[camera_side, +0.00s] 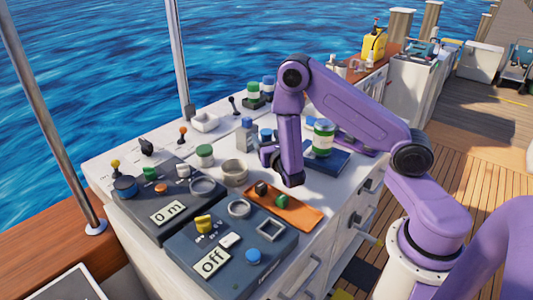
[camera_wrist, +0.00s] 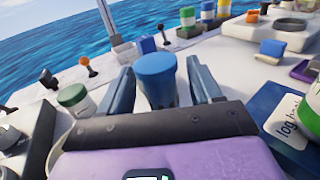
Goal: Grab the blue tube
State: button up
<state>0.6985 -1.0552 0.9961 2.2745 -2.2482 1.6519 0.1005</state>
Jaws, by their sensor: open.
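The blue tube (camera_wrist: 156,68), with a wide blue top, stands between the two fingers of my gripper (camera_wrist: 160,88) in the wrist view. My gripper is open, with one dark blue finger on each side of the tube. Whether either finger touches it I cannot tell. The tube's lower part is hidden behind the gripper's dark front edge. In the side view, my gripper (camera_side: 268,160) is low over the white counter, and a blue top (camera_side: 265,135) shows just behind it; the rest is hidden by the arm.
A green-lidded jar (camera_side: 205,155) and a beige ring-shaped cup (camera_side: 234,172) stand left of my gripper. An orange tray (camera_side: 300,218) with small blocks lies in front. A green-and-white can (camera_side: 323,138) stands on a dark blue book (camera_side: 336,158) to the right.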

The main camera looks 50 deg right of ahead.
jog(key=shift+w, duration=0.15)
grip_shut()
jog(key=shift+r, duration=0.15)
